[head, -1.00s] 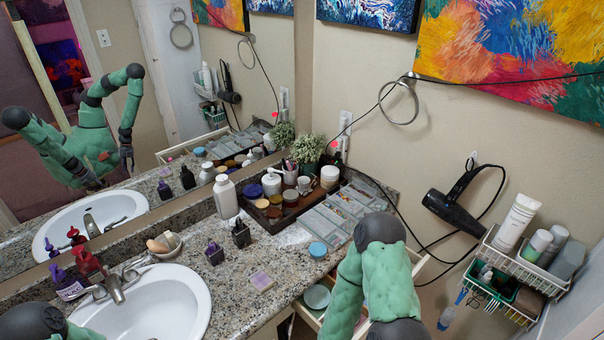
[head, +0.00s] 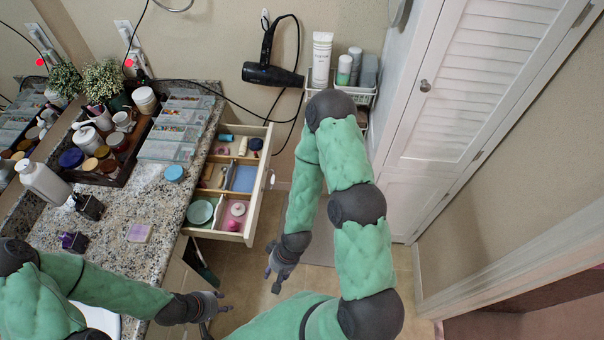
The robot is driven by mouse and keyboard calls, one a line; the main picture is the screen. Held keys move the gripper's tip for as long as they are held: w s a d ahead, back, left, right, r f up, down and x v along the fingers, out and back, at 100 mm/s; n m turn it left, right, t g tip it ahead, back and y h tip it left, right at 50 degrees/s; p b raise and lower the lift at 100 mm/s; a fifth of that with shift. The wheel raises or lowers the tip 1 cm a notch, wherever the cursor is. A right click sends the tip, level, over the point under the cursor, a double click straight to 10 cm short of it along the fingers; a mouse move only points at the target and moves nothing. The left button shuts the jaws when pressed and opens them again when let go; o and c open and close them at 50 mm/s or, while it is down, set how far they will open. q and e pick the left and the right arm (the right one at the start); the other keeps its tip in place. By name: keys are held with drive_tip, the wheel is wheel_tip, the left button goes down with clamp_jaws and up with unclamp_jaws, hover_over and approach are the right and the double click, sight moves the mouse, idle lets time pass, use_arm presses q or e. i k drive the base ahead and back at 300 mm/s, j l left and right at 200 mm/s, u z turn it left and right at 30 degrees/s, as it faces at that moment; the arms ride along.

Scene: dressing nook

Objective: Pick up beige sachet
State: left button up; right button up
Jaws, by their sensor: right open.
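I cannot pick out a beige sachet for certain. A small beige item (head: 242,146) lies in the back compartment of the open drawer (head: 249,229), too small to identify. Tan items (head: 208,172) lie in the middle compartment. My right gripper (head: 272,281) hangs open and empty above the floor, in front and to the right of the drawer. My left gripper (head: 221,308) is open and empty beside the counter front, below the drawer in the picture.
The drawer also holds a teal bowl (head: 200,212), a pink item (head: 237,209) and a light blue item (head: 243,179). The granite counter (head: 120,262) carries a flat pinkish packet (head: 139,233), a blue-lidded jar (head: 174,173) and a tray. A hair dryer (head: 272,74) hangs on the wall.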

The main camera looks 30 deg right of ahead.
sight(141, 233)
drive_tip(key=z, duration=0.7)
drive_tip(key=u, duration=1.4)
